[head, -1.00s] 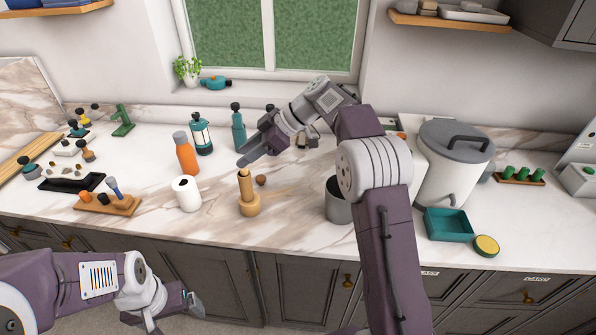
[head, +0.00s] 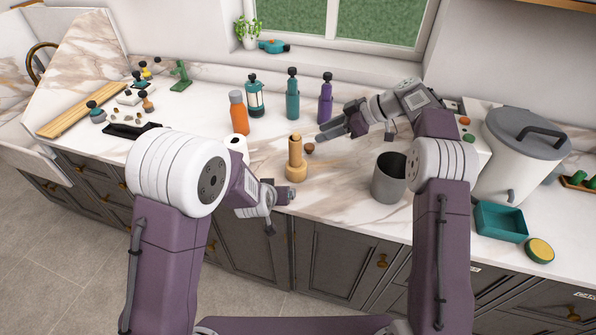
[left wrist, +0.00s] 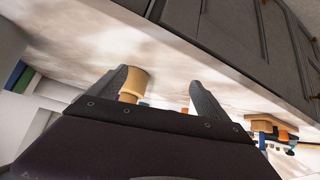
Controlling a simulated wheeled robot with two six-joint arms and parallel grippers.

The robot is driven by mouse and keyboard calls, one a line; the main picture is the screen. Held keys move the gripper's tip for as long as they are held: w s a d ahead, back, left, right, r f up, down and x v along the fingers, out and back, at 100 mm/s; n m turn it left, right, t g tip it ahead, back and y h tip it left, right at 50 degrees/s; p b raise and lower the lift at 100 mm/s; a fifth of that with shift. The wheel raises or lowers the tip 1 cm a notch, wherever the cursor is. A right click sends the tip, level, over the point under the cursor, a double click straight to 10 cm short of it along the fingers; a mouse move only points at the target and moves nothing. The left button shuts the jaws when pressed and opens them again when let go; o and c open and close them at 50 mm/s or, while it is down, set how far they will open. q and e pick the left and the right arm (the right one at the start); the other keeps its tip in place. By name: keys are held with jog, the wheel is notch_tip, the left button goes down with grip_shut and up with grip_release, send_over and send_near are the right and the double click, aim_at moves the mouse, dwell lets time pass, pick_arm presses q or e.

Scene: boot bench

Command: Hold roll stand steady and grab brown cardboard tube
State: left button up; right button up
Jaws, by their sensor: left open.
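The roll stand (head: 296,173) is a round light-wood base on the counter, with an upright brown cardboard tube (head: 295,150) above it. My right gripper (head: 325,133) is just right of the tube, apart from it; its jaw gap is unclear. My left gripper (head: 281,212) is open and empty at the counter's front edge, in front of the stand. In the left wrist view my left gripper (left wrist: 160,95) shows both fingers apart. The stand (left wrist: 138,80) shows there beyond one finger, which partly hides it.
A white roll (head: 237,144) is partly hidden by my left arm. An orange bottle (head: 239,113) and other bottles stand behind. A grey canister (head: 388,180) stands right. Counter between stand and canister is clear.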

aim_at(296, 172)
pick_arm(q)
jog(key=w+d+t, duration=0.2)
jog(key=w+d, duration=0.1)
jog(key=w+d+t, duration=0.2)
jog(key=w+d, duration=0.1)
jog(key=shift+w+f+y, duration=0.15)
jog(key=shift+y, duration=0.15)
jog(key=shift+w+d+r+t, duration=0.15)
jog(key=shift+r+t, duration=0.05)
jog(key=shift+t, duration=0.3)
jog(key=x, duration=0.9)
jog(key=shift+w, duration=0.1)
